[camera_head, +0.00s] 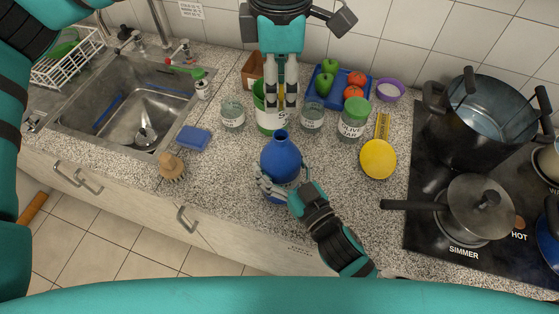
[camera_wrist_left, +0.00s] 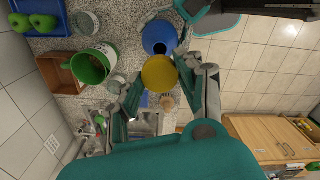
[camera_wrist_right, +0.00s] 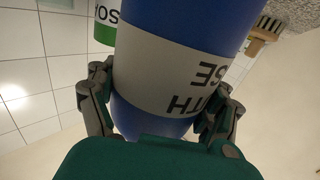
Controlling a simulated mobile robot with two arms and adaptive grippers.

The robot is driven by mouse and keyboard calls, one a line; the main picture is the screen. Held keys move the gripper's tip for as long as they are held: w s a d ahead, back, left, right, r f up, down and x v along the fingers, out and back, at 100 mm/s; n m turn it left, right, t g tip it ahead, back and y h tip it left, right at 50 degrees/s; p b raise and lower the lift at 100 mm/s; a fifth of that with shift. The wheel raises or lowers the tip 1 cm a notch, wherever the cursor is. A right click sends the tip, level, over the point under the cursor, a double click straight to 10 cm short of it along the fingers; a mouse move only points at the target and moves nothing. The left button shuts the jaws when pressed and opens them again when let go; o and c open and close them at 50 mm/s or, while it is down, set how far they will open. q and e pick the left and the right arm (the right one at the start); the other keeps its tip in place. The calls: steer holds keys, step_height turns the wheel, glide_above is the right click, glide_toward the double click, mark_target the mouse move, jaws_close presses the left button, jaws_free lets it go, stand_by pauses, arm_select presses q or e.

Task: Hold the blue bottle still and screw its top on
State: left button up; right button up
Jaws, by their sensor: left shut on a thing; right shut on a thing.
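The blue bottle (camera_head: 281,158) stands on the counter with an open neck. My right gripper (camera_head: 284,187) is shut around its body. In the right wrist view the bottle (camera_wrist_right: 180,65) fills the jaws, with a white lettered band. My left gripper (camera_head: 275,98) points down behind the bottle and above it. In the left wrist view it is shut on a round yellow top (camera_wrist_left: 159,73). The top is apart from the bottle's dark opening (camera_wrist_left: 160,47), beside it in that view. In the head view the fingers hide most of the top.
A green-and-white container (camera_head: 268,124), glass jars (camera_head: 232,117) and a green-lidded jar (camera_head: 352,122) stand behind the bottle. A wooden brush (camera_head: 172,167) and blue sponge (camera_head: 194,138) lie left, near the sink.

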mark_target(280, 130)
steer(key=c, duration=0.6)
arm_select(q)
step_height(280, 130, down, 7)
steer(key=m, duration=0.1)
steer(key=shift+m, duration=0.4)
arm_select(e)
steer(key=shift+c, duration=0.2)
arm_select(q)
steer(key=shift+f, duration=1.55)
stand_by(0.5)
steer(key=o, duration=0.8)
steer(key=shift+c, duration=0.2)
